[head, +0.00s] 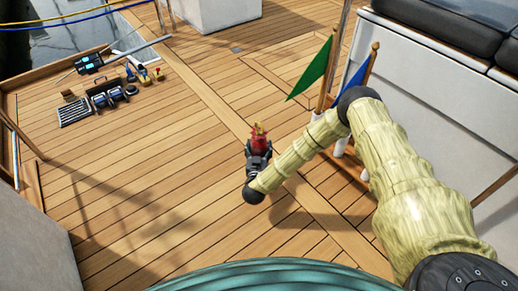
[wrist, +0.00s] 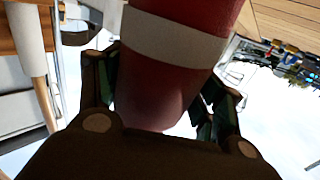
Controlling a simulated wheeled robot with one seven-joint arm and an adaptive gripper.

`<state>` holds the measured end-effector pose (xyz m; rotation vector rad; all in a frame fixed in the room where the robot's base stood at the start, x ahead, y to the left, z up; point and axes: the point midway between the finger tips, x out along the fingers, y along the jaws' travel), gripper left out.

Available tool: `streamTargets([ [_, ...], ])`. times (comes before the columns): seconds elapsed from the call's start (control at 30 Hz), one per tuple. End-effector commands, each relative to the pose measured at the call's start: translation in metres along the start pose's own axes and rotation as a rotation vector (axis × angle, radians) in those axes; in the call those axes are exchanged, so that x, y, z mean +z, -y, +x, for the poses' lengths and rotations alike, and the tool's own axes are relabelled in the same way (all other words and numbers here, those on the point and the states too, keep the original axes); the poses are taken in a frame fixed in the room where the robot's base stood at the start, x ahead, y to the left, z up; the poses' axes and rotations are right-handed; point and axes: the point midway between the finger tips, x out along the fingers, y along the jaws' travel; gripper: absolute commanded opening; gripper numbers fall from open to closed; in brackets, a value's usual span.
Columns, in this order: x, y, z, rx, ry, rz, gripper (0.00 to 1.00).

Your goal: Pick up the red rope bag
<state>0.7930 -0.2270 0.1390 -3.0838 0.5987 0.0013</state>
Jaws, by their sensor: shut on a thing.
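The red rope bag (head: 259,144) shows in the head view at the end of my arm, with something yellow at its top. In the wrist view the bag (wrist: 175,65) fills the upper middle, dark red with a pale band around it. My gripper (head: 259,158) is shut on the bag; in the wrist view its fingers (wrist: 160,95) press on both sides of it. The bag's far end lies outside the wrist view. It appears held above the deck, but the exact height cannot be told.
Green and blue flags on wooden poles (head: 326,75) stand beside my arm, near a white bench with dark cushions (head: 450,30). Tools and small gear (head: 95,100) lie on the deck at the left. The wooden deck (head: 150,190) is clear in the middle.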

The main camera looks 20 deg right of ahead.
Motion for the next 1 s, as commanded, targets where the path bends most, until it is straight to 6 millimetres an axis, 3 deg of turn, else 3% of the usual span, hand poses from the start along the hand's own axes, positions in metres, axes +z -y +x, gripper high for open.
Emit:
streamTargets([
  [0.03,-0.014,0.001,0.001,0.0,-0.002,0.0,0.33],
  [0.1,-0.022,0.0,-0.002,-0.001,-0.001,0.0,0.33],
  [0.67,-0.03,-0.02,-0.132,-0.001,0.003,0.0,0.33],
  [1.0,-0.03,-0.022,-0.149,0.0,0.004,0.004,0.33],
])
